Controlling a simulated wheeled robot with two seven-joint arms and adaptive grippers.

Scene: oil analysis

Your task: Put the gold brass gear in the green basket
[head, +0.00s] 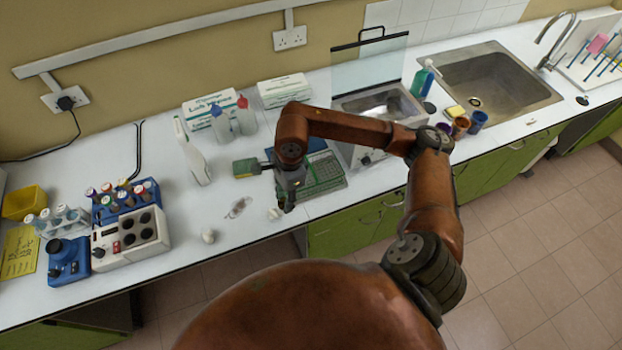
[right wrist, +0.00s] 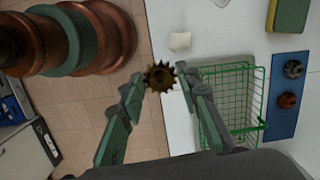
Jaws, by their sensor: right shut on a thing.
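The gold brass gear (right wrist: 160,77) is toothed with a dark centre hole. It sits between the fingertips of my right gripper (right wrist: 161,80) in the right wrist view, and the gripper is shut on it. In the head view my right gripper (head: 288,205) points down near the bench's front edge, left of the green basket (head: 328,183); the gear is too small to make out there. The green wire basket (right wrist: 256,112) also shows in the right wrist view, to the right of the gear, and looks empty. My left gripper is not in view.
A blue mat (right wrist: 284,125) holds a grey gear (right wrist: 293,69) and a copper-coloured gear (right wrist: 288,100) beside the basket. A green-and-yellow block (head: 246,168) lies left of the basket. A metal bath with a raised clear lid (head: 368,65) stands behind right. White lumps lie near the bench edge.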

